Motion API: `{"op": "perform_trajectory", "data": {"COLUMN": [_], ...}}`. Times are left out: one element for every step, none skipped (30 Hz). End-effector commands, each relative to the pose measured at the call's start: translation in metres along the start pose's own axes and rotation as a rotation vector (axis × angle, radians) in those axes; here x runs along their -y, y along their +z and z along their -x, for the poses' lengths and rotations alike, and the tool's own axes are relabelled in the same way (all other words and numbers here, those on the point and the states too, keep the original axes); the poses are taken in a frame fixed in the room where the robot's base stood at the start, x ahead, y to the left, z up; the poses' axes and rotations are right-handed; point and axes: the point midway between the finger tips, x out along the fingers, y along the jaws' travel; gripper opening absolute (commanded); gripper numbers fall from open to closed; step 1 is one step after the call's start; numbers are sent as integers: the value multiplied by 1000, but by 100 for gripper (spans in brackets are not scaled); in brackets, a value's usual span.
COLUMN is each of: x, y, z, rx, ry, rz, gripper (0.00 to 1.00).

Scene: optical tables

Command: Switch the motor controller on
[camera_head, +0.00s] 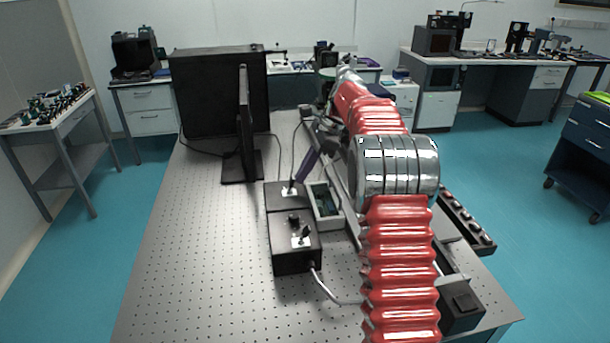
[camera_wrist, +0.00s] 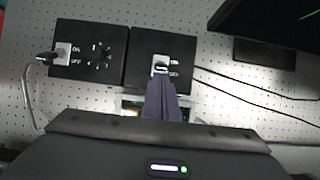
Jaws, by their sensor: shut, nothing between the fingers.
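Two black control boxes stand side by side on the optical table. The far box (camera_head: 275,200) has one switch (camera_wrist: 160,64) on a light plate marked ON and OFF; this box is on the right in the wrist view (camera_wrist: 142,70). The near box (camera_head: 294,258) has a numbered knob (camera_wrist: 101,54) and its own ON/OFF switch (camera_wrist: 62,52). I cannot tell which box is the motor controller. My gripper (camera_wrist: 161,80) is shut and empty, its purple fingertips at the far box's switch, partly covering its plate. Contact and lever position are unclear.
A black monitor (camera_head: 245,125) stands left of the boxes, with cables behind. A grey tray (camera_head: 325,208) sits just right of the boxes. A black rail (camera_head: 467,222) lies at the table's right. The perforated tabletop (camera_head: 190,250) is clear at the front left.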

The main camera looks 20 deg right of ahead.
Motion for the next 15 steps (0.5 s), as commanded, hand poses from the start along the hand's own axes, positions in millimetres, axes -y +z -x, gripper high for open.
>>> {"op": "perform_trajectory", "data": {"x": [0,0,0,0,0,0,0,0,0,0,0,0,0,0,0], "y": [6,8,11,13,16,18,20,22,24,26,28,31,32,34,32], "z": [0,0,1,1,1,0,0,0,-1,-2,-2,-3,-3,-4,-2], "rx": [-40,-67,-103,-130,-158,-194,-222,-249,-286,-313,-341,-377,-405,-432,-444], "ry": [-1,-1,-2,-2,-2,-1,-1,0,0,0,0,0,0,0,-1], "rz": [6,6,6,7,6,6,6,6,6,5,6,6,5,6,0], "gripper": [0,0,0,0,0,0,0,0,0,0,0,0,0,0,0]}}
